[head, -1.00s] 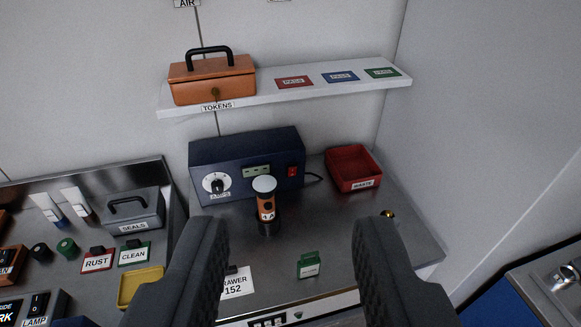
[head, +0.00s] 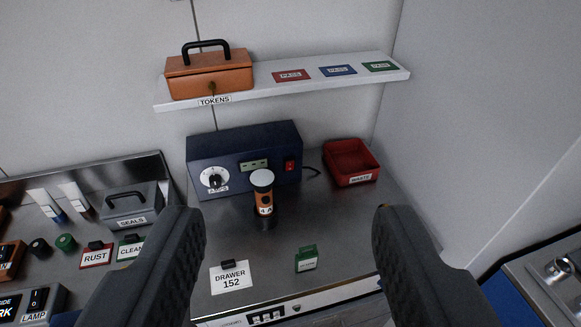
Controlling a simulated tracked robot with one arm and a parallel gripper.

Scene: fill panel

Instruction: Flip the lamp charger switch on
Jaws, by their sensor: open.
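The lamp charger looks to be the dark blue box (head: 225,152) at the back of the steel counter, with a white dial (head: 214,178), a small display (head: 254,166) and a red switch (head: 289,166) at its right end. The switch is too small to tell which way it is set. An orange and black lamp (head: 264,200) marked 4 A stands upright in front of the box. My gripper (head: 290,235) is open and empty, its two dark fingers wide apart in the foreground, nearer than the box and lamp.
A red waste bin (head: 351,163) stands right of the box. A shelf (head: 315,86) above holds an orange tokens box (head: 210,75) and several cards. A drawer 152 card (head: 231,279) and a green tag (head: 306,259) are in front. A tray (head: 90,228) is at left.

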